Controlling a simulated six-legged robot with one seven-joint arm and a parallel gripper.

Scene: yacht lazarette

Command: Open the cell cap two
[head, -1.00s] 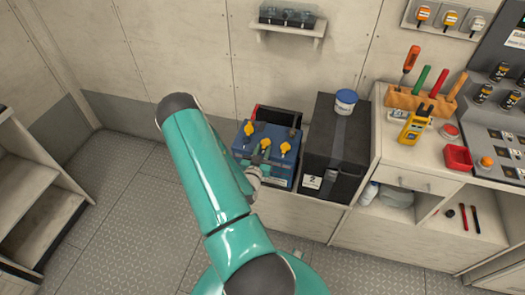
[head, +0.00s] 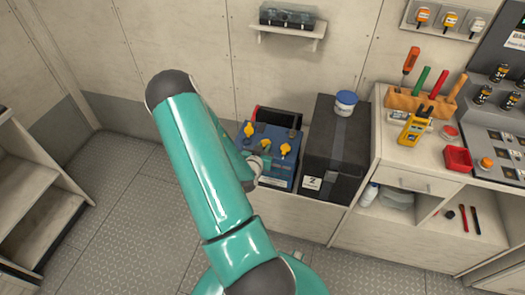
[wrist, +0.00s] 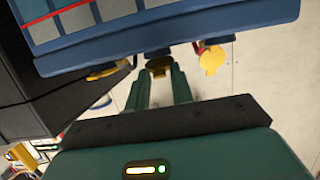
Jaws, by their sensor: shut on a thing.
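The blue battery (head: 281,170) stands in the middle of the head view, with yellow cell caps on its top. The left cap (head: 249,129) and the right cap (head: 286,148) show clearly. In the wrist view the battery (wrist: 180,27) fills the top, with its caps along its lower edge. My gripper (wrist: 160,84) is shut on the middle cap (wrist: 159,66), cell cap two. The other caps show beside it, one at left (wrist: 104,72) and one at right (wrist: 212,61). My arm covers part of the battery in the head view.
A black box (head: 336,150) marked 2, with a blue-lidded jar (head: 345,102) on it, stands close right of the battery. A counter with tools (head: 420,125) is further right. A wall shelf (head: 288,28) hangs above. The floor (head: 125,205) at left is clear.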

